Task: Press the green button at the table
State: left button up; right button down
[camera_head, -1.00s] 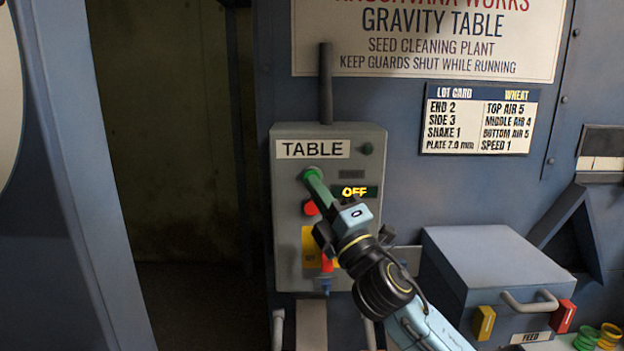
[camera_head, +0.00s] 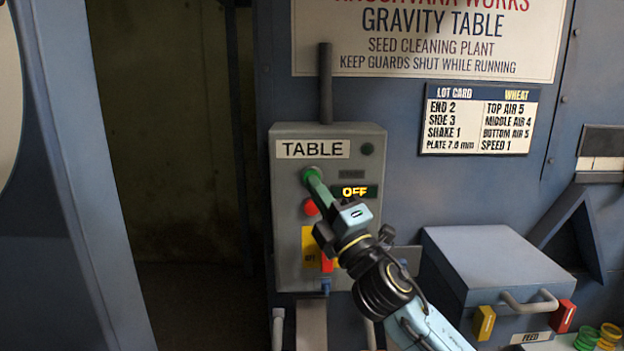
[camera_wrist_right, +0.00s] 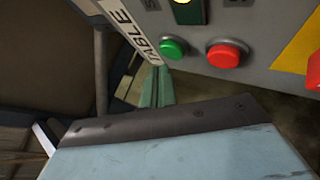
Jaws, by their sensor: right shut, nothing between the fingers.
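The grey control box (camera_head: 345,225) labelled TABLE is on the blue machine wall. My right gripper (camera_head: 317,183) is shut and empty. My left gripper is not in view.
The red button also shows in the head view (camera_head: 311,207), below the green one. A lit OFF display (camera_head: 354,192) and a dark green lamp (camera_head: 367,149) are at right. A blue FEED box (camera_head: 490,255) stands lower right. A dark opening (camera_head: 170,150) is at left.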

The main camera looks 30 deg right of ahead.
jog(key=shift+w, duration=0.1)
jog(key=shift+w+d, duration=0.25)
jog(key=shift+w, duration=0.05)
jog(key=shift+w+d, duration=0.25)
jog(key=shift+w, duration=0.15)
dwell(1.0)
jog(key=shift+s, duration=0.1)
jog(key=shift+s+a, duration=0.45)
jog(key=shift+s, duration=0.2)
jog(key=shift+s, duration=0.1)
jog(key=s+a, duration=0.1)
jog(key=s, duration=0.1)
jog(key=s+a+p, duration=0.1)
jog(key=s, duration=0.1)
jog(key=shift+a, duration=0.3)
